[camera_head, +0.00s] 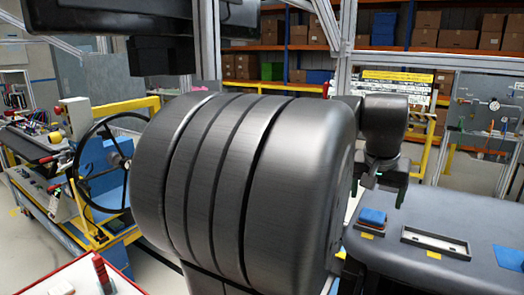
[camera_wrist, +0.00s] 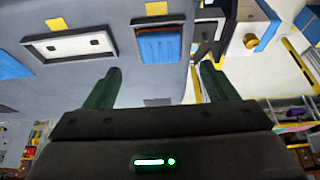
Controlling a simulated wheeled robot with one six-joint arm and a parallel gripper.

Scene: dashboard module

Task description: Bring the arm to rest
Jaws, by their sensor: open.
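My gripper (camera_wrist: 158,88) is open in the wrist view, with its two dark green fingers apart and nothing between them. In the head view my gripper (camera_head: 388,188) hangs at the end of my arm, above the left end of the dark grey dashboard module (camera_head: 455,215). A blue block (camera_head: 373,216) sits on the module below and left of the fingers. The blue block (camera_wrist: 161,44) lies beyond the fingertips in the wrist view, apart from them. My large arm link hides part of the scene.
A blue patch (camera_head: 509,257) lies at the module's right edge. A steering wheel (camera_head: 103,165) and a workbench stand at left. Shelves with boxes (camera_head: 458,38) and a metal post (camera_head: 344,50) stand behind. A red-edged white surface (camera_head: 75,278) is at lower left.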

